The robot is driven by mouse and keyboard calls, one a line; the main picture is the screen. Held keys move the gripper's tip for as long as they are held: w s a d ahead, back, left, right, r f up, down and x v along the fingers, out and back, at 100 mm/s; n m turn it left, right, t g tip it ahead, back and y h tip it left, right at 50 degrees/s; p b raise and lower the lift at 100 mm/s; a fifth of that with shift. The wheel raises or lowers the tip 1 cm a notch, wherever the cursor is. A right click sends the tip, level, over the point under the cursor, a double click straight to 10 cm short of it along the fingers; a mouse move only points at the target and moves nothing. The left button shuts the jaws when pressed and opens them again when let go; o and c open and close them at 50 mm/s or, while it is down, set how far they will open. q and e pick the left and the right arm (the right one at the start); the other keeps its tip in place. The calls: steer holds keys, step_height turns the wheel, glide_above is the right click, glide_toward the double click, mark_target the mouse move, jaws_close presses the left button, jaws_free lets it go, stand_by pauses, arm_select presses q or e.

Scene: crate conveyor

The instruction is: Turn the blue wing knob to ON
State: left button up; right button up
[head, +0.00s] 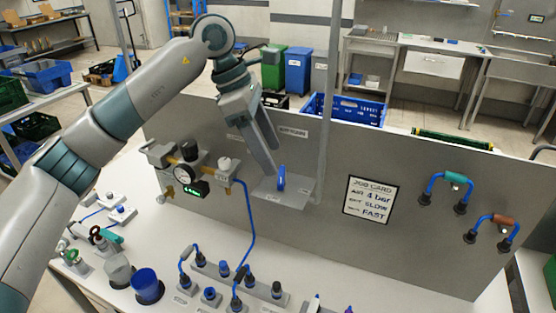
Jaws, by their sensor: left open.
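The blue wing knob (281,178) stands upright on a grey plate (299,190) at the grey back panel, near the middle of the head view. Small labels sit near it, too small to read. My left gripper (271,152) reaches down from the upper left, its fingers just above and left of the knob. It is open. I cannot tell whether a finger touches the knob. My right gripper is out of view.
A gauge with brass fittings (185,173) and a green display (195,188) sits left of the knob. A blue hose (250,225) hangs below it. A job card (370,199) is on the panel at right.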

mark_target(281, 174)
arm_select(q)
steer(key=shift+p+x, duration=0.75)
steer(key=shift+x, duration=1.85)
steer(key=c, duration=0.8)
